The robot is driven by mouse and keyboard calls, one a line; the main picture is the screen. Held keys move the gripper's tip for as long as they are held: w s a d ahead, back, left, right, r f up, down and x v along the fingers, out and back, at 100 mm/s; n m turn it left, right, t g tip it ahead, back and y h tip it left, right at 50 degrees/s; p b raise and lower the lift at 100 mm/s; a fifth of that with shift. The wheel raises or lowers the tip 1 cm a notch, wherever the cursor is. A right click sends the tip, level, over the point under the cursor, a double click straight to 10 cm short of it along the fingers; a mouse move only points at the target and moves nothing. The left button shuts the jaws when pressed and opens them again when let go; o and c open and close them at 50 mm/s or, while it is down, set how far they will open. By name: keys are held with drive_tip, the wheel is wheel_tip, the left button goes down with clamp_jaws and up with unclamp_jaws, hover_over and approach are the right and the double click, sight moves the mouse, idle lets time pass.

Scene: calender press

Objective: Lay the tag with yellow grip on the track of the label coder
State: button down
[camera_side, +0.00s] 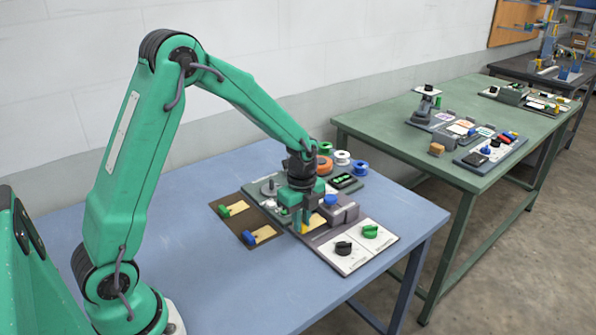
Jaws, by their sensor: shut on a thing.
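My gripper (303,226) is shut just in front of the label coder (344,213), a grey block with a blue knob on top. A small yellow part, the tag with yellow grip (305,229), shows between the fingers, and they mostly hide it. A pale tan strip (317,220) shows just right of the fingers. The coder's track is largely hidden behind the gripper, and I cannot tell whether the tag touches it.
A brown mat (220,204) at left holds tags with a green grip (224,211) and a blue grip (249,238). A white panel (357,245) has black and green knobs. Several spools (342,158) stand behind. The blue table (200,275) is clear at front left.

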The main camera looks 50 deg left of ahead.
drive_tip(key=shift+f, duration=1.4)
idle(1.9)
drive_tip(key=c, duration=0.7)
unclamp_jaws()
drive_tip(key=shift+c, duration=0.2)
drive_tip(key=shift+r, duration=0.2)
drive_tip(key=shift+r, duration=3.3)
drive_tip(key=shift+r, duration=0.1)
